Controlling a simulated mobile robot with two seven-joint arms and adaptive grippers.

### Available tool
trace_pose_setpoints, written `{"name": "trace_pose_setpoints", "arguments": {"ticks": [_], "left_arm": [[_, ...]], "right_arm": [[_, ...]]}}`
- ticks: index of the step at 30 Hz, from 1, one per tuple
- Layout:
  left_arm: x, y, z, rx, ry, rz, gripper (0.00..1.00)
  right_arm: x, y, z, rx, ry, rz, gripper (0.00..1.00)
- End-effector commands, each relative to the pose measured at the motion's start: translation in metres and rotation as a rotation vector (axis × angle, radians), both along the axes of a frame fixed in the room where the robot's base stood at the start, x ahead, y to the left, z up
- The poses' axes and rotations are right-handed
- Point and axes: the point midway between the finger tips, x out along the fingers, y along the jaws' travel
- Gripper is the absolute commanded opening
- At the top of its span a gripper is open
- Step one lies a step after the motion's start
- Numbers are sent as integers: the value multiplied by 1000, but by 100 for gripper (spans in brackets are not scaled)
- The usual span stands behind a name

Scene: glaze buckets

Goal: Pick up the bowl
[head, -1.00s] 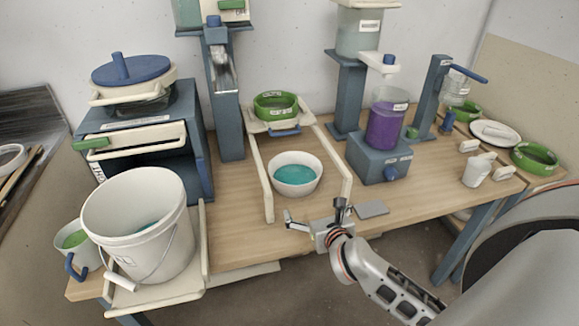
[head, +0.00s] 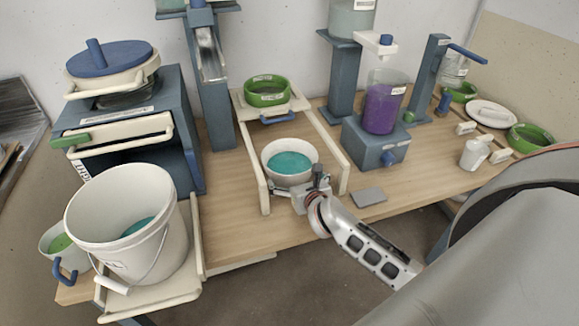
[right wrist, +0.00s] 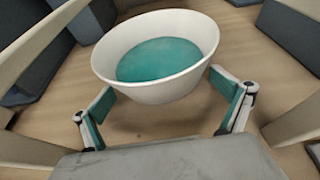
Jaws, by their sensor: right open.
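The white bowl (head: 290,178) with teal liquid stands on the wooden table between two cream rails. It also shows in the right wrist view (right wrist: 155,82), upright, just ahead of my fingers. My right gripper (head: 292,190) is open at the near side of the bowl. In the right wrist view its two fingers (right wrist: 165,108) stand wide apart, one at each side of the bowl's near part. I cannot tell whether either finger touches the bowl. My left gripper does not show.
Cream rails (head: 333,150) flank the bowl on both sides. A green bowl (head: 267,92) sits on a shelf behind. A large white bucket (head: 115,250) stands at left. A blue stand with a purple container (head: 383,108) is at right. A flat grey plate (head: 369,196) lies nearby.

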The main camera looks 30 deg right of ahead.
Motion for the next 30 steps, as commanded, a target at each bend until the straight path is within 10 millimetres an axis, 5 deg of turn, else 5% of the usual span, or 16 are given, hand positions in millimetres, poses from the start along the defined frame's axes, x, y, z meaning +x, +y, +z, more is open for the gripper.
{"name": "trace_pose_setpoints", "arguments": {"ticks": [8, 15, 30], "left_arm": [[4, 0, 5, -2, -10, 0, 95], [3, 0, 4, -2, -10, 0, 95], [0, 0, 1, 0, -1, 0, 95]], "right_arm": [[3, -1, -1, 0, 0, 0, 100], [4, -1, 2, -2, -7, 1, 47], [5, -1, 8, -3, -7, 2, 47]]}}
